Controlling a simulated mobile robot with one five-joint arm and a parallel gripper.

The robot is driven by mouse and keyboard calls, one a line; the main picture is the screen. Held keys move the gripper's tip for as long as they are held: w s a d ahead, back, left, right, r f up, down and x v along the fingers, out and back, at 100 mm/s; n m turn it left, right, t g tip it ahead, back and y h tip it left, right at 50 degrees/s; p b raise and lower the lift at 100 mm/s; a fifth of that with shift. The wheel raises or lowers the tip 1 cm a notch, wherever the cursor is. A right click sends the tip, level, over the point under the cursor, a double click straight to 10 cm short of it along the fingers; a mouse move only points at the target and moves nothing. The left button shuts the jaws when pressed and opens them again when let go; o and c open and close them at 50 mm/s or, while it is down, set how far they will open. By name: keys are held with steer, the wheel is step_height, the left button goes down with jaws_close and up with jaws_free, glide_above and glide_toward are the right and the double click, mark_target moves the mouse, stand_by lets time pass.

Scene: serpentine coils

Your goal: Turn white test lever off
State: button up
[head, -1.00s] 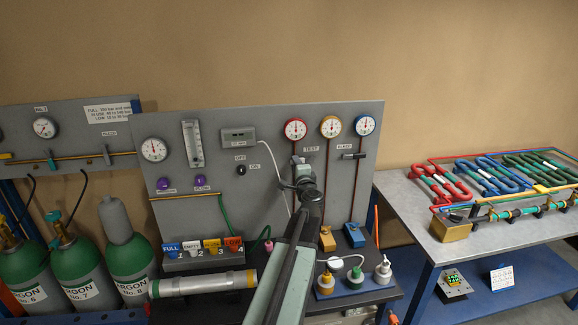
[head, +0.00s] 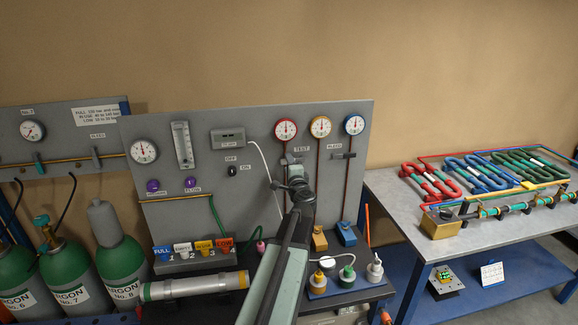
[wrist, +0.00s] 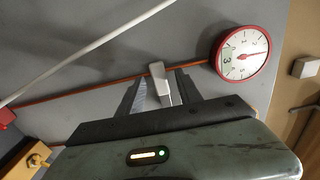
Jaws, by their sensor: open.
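The white test lever (wrist: 158,78) shows in the wrist view on the grey panel, on the red-brown line that runs to the red-rimmed gauge (wrist: 241,52). My gripper (wrist: 160,88) is open, with one finger on each side of the lever; I cannot tell whether either finger touches it. In the head view my gripper (head: 295,170) is up against the panel below the TEST label (head: 301,149) and hides the lever. The red-rimmed gauge (head: 286,131) is above it there.
A dark lever (head: 343,155) under the BLEED label is to the right. A white cable (head: 266,160) hangs just left of my gripper. Bottles in a blue tray (head: 345,286) stand below. Green cylinders (head: 120,262) stand at the left.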

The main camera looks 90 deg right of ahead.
steer(key=v, duration=0.7)
steer(key=shift+a, duration=0.15)
